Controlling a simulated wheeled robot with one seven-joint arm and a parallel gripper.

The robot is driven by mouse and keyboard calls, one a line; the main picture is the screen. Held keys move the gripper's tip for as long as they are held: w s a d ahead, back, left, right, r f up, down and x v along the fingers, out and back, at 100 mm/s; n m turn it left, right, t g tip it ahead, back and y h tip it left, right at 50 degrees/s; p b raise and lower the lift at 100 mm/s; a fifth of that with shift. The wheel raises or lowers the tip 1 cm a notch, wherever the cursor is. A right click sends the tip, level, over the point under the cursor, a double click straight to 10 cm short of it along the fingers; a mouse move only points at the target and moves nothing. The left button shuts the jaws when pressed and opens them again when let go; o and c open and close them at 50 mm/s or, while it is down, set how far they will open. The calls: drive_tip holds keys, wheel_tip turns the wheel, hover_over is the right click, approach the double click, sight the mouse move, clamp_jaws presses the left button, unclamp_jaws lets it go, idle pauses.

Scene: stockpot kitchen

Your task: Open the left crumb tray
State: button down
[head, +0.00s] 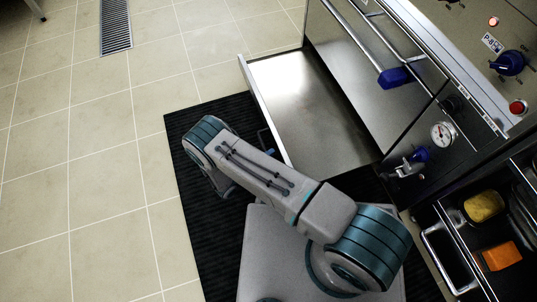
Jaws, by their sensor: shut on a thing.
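The left crumb tray (312,105) is a wide, shallow metal drawer, pulled well out from under the steel appliance front (370,70). Its inside is bare shiny metal. Its thin front wall (252,88) faces left, toward the tiled floor. My arm reaches over the mat and bends down beside that front wall. Only a small dark-blue part of my gripper (266,140) shows, close against the front wall, between the arm and the tray. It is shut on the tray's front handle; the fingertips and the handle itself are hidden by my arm.
A black ribbed mat (232,112) lies under my base. A drain valve with a blue handle (420,155) and a gauge (443,134) sit right of the tray. A dark shelf with a yellow sponge (484,206) and an orange one (501,256) is at lower right. Floor at left is clear.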

drive_tip(key=shift+s+a, duration=0.1)
drive_tip(key=shift+a, duration=0.2)
drive_tip(key=c, duration=1.4)
unclamp_jaws()
drive_tip(key=p+v, duration=0.3)
drive_tip(key=v, duration=1)
drive_tip(key=shift+s+a, duration=0.3)
drive_tip(key=shift+r+p, duration=0.15)
drive_tip(key=shift+p, duration=0.15)
